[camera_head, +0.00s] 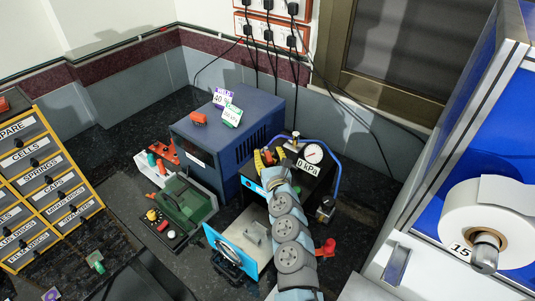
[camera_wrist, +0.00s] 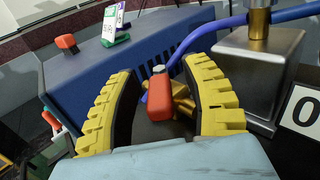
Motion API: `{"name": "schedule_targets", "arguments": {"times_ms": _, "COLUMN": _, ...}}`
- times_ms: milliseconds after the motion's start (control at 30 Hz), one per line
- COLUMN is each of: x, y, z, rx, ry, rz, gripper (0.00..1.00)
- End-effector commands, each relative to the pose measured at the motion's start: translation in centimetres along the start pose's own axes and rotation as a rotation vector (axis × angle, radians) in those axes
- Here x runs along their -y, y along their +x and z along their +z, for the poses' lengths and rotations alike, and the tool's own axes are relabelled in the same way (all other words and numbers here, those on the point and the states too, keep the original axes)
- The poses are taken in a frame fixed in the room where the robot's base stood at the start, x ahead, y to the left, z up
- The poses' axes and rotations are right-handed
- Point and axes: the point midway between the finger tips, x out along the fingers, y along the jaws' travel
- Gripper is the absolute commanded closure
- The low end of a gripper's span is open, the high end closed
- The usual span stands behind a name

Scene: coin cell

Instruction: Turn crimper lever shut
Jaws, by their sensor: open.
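A red lever handle (camera_wrist: 159,97) on a brass valve fitting (camera_wrist: 182,100) stands between my fingers in the wrist view. My gripper (camera_wrist: 160,72) has yellow ribbed fingers, spread open on either side of the handle, with a visible gap on each side. In the head view my gripper (camera_head: 265,157) is at the top of the dark unit (camera_head: 313,177), which carries a round pressure gauge (camera_head: 313,152) and a "0 kPa" label. The lever is mostly hidden there by my fingers. The lower part of the valve is hidden in the wrist view.
A large blue box (camera_head: 225,135) stands left of the unit, with small signs and a red block on top. A blue hose (camera_head: 337,180) loops on the right. A drawer cabinet (camera_head: 45,185) is far left.

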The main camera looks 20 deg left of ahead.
Motion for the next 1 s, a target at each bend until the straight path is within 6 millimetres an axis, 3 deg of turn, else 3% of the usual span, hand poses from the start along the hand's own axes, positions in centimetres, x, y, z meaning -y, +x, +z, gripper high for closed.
{"name": "schedule_targets", "arguments": {"times_ms": 467, "x": -0.11, "y": 0.56, "z": 0.12, "rx": 0.002, "ry": 0.001, "rz": 0.001, "gripper": 0.52}}
{"name": "schedule_targets", "arguments": {"times_ms": 500, "x": -0.12, "y": 0.56, "z": 0.12, "rx": 0.002, "ry": 0.001, "rz": 0.002, "gripper": 0.55}}
{"name": "schedule_targets", "arguments": {"times_ms": 667, "x": -0.12, "y": 0.56, "z": 0.13, "rx": 0.002, "ry": 0.001, "rz": 0.002, "gripper": 1.00}}
{"name": "schedule_targets", "arguments": {"times_ms": 1000, "x": -0.15, "y": 0.56, "z": 0.09, "rx": 0.001, "ry": 0.001, "rz": 0.001, "gripper": 1.00}}
